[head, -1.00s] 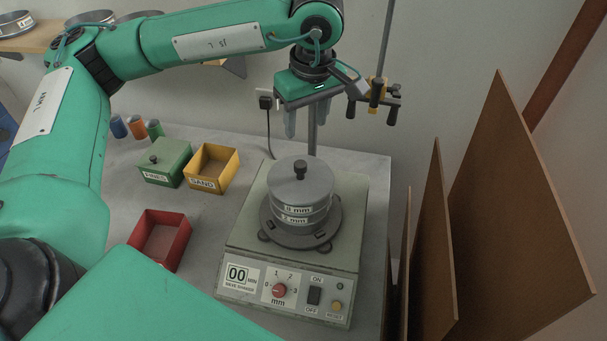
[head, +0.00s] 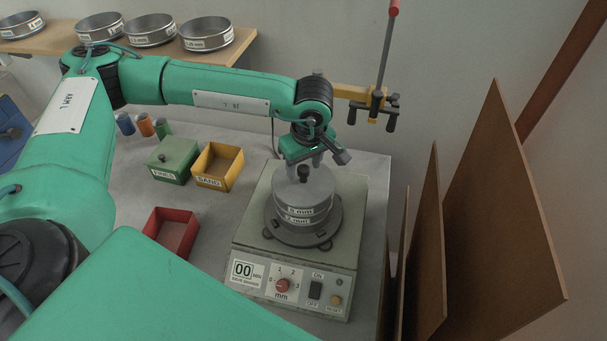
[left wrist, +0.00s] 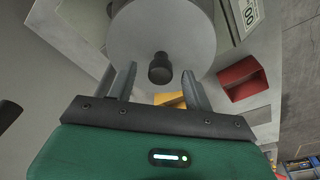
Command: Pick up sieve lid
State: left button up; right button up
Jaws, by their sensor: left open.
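The sieve lid (head: 303,187) is a grey disc with a black knob (head: 304,173) on top. It sits on the stack of labelled sieves (head: 303,213) on the sieve shaker (head: 262,245). My left gripper (head: 303,163) is open, just above and behind the knob in the head view. In the left wrist view the lid (left wrist: 160,32) is ahead, and the knob (left wrist: 160,68) shows between and a little beyond the two fingers of the gripper (left wrist: 160,78). I cannot see contact with the knob. My right gripper is not in view.
A green box (head: 170,161), a yellow box (head: 218,167) and a red box (head: 172,232) stand left of the shaker. A clamp stand (head: 372,104) rises behind it. Brown upright boards (head: 505,200) are at the right. Several sieves (head: 206,35) lie on the shelf.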

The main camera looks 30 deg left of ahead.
pick_arm(q)
jog(key=shift+a+f, duration=0.1)
jog(key=shift+f, duration=0.7)
jog(key=shift+w, duration=0.1)
grip_shut()
